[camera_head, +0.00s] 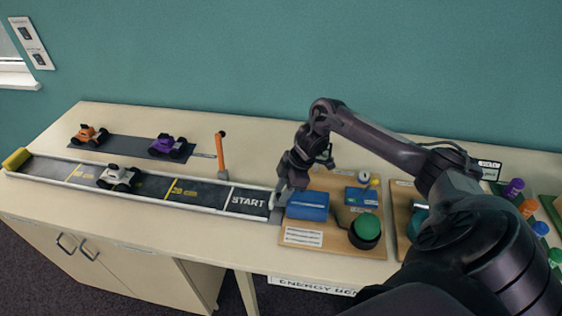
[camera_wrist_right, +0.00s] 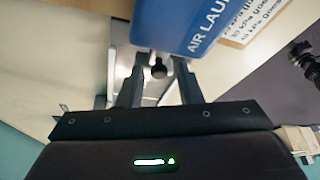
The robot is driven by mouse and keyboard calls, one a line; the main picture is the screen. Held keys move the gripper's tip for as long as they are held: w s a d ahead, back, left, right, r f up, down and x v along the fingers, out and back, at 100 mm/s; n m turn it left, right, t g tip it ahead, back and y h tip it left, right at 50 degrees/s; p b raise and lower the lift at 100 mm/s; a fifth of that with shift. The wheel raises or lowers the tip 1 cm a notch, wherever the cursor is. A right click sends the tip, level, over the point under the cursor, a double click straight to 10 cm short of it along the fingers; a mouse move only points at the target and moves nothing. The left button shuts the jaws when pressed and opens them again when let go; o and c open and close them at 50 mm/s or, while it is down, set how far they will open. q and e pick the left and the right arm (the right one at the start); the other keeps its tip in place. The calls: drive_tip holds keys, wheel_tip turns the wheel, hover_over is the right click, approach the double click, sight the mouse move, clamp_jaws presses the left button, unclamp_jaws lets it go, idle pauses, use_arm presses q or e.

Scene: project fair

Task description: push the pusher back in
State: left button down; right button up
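The blue air launcher box (camera_head: 307,206) sits on a wooden board at the START end of the track. It also shows at the top of the right wrist view (camera_wrist_right: 185,22), with white lettering. My right gripper (camera_head: 282,187) is low at the launcher's left end, beside the track end. In the right wrist view the two fingers of my right gripper (camera_wrist_right: 158,75) stand apart. A small dark knob (camera_wrist_right: 158,69), which looks like the pusher's end, shows between the fingertips over a grey metal plate (camera_wrist_right: 150,88). I cannot tell whether a finger touches it. My left gripper is out of view.
The dark track (camera_head: 202,193) runs left with a white car (camera_head: 118,178) on it. Orange (camera_head: 90,135) and purple (camera_head: 167,146) cars stand on a mat behind. An orange lever (camera_head: 222,155) stands upright. A green dome (camera_head: 367,227) is right of the launcher.

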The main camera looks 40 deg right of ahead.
drive_tip(key=shift+o, duration=0.5)
drive_tip(key=shift+d+r, duration=0.1)
drive_tip(key=shift+r, duration=0.2)
drive_tip(key=b+v, duration=0.1)
drive_tip(key=v, duration=0.4)
drive_tip(key=shift+s+d+r, duration=0.1)
drive_tip(key=shift+d+r, duration=0.05)
drive_tip(key=shift+r, duration=0.2)
drive_tip(key=shift+s+d+r, duration=0.15)
drive_tip(key=shift+d+r, duration=0.05)
drive_tip(key=shift+r, duration=0.5)
drive_tip(key=shift+f, duration=0.1)
